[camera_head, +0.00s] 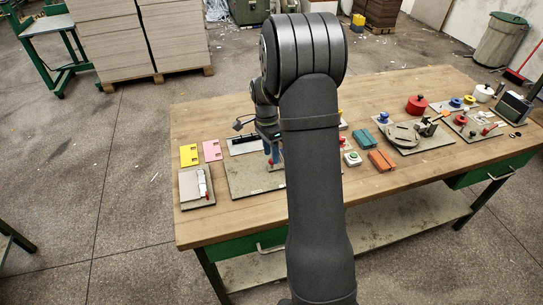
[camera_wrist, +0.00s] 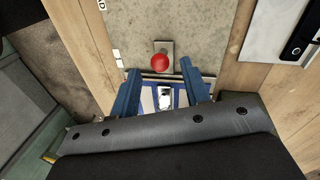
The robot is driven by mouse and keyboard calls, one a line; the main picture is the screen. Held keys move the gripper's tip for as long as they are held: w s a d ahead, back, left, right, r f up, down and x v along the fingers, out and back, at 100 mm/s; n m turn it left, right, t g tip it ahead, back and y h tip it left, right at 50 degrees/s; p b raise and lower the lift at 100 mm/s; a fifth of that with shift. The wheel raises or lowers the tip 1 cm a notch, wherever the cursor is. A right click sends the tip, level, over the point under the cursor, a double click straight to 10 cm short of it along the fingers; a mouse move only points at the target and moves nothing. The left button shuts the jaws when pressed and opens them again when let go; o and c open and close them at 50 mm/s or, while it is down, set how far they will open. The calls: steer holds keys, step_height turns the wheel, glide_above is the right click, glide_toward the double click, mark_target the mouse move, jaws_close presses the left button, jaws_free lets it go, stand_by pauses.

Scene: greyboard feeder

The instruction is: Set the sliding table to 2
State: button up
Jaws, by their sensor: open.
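A red round knob (camera_wrist: 160,63) sits on a small metal plate on a grey board (camera_wrist: 190,25) in the wrist view. I take this to be the sliding table. A dark mark and white labels (camera_wrist: 116,56) run along its left edge; I cannot read a setting. In the head view the board (camera_head: 245,180) lies on the bench, partly hidden by my arm. My gripper (camera_wrist: 159,68) is open, with one blue finger on each side of the knob and gaps to both. It also shows over the board in the head view (camera_head: 273,154).
A board with a white and red lever (camera_head: 195,186), yellow (camera_head: 189,155) and pink (camera_head: 211,150) plates lie to the left.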

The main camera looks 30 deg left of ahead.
steer(key=shift+s+d+f, duration=0.1)
steer(key=shift+d+f, duration=0.05)
steer(key=shift+f, duration=0.75)
steer(key=shift+c, duration=0.2)
jaws_close()
steer(key=shift+w+d, duration=1.5)
steer(key=shift+o, duration=0.2)
jaws_free()
steer(key=shift+w, duration=0.1)
steer(key=shift+r, duration=0.1)
